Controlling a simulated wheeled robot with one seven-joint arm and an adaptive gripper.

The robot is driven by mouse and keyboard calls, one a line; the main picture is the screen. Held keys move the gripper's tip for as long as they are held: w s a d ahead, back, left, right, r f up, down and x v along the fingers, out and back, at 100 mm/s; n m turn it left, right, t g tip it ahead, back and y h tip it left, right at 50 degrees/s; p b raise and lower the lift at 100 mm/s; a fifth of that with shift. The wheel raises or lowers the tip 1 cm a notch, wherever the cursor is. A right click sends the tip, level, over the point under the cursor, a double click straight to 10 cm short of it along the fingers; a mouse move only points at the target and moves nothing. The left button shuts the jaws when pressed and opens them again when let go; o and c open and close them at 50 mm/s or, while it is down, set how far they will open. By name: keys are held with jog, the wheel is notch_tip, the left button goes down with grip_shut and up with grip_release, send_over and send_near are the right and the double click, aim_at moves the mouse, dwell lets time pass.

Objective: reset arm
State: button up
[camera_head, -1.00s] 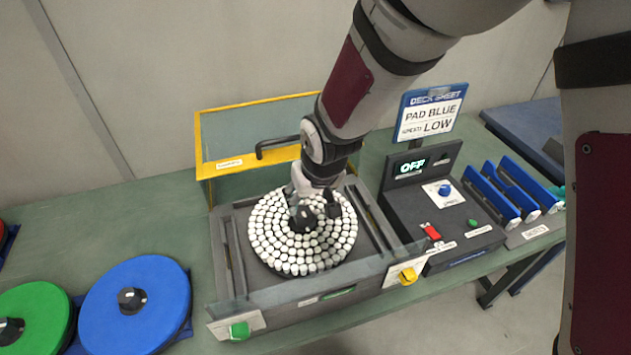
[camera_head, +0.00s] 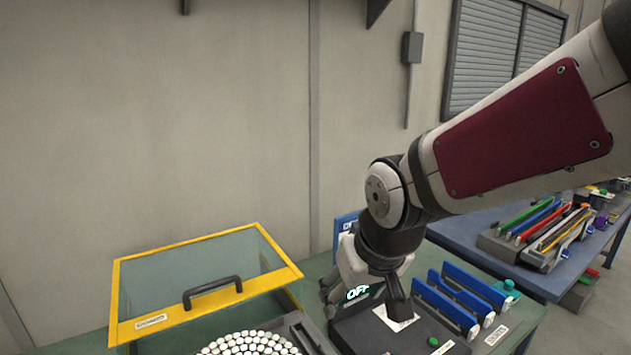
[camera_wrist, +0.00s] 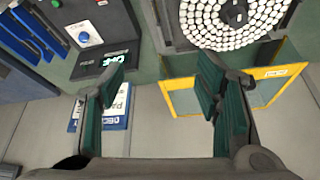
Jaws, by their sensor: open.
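My gripper (camera_head: 367,300) hangs over the control box with the OFF display (camera_head: 358,292), in front of the deck sheet sign (camera_head: 345,224), which it mostly hides. In the wrist view my gripper (camera_wrist: 165,80) shows two dark green finger pads spread wide with nothing between them. The round disc of white pads (camera_head: 250,343) sits in the machine at the bottom edge of the head view. The disc also shows at the top of the wrist view (camera_wrist: 215,35), apart from the fingers.
A yellow-framed clear lid (camera_head: 285,262) with a black handle stands raised behind the disc. Blue upright holders (camera_head: 460,300) stand right of the control box. A blue table (camera_head: 480,230) with coloured tools is at the right.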

jog(key=s+d+r+m+h+b, duration=0.1)
jog(key=s+d+r+m+b, duration=0.1)
jog(key=s+d, duration=1)
notch_tip(320, 180, up, 2)
jog(key=shift+d+r+m+t+h+b, duration=0.1)
jog(key=shift+d+m+t+h+b, duration=0.25)
jog(key=shift+d+m, duration=0.35)
jog(key=shift+a, duration=0.1)
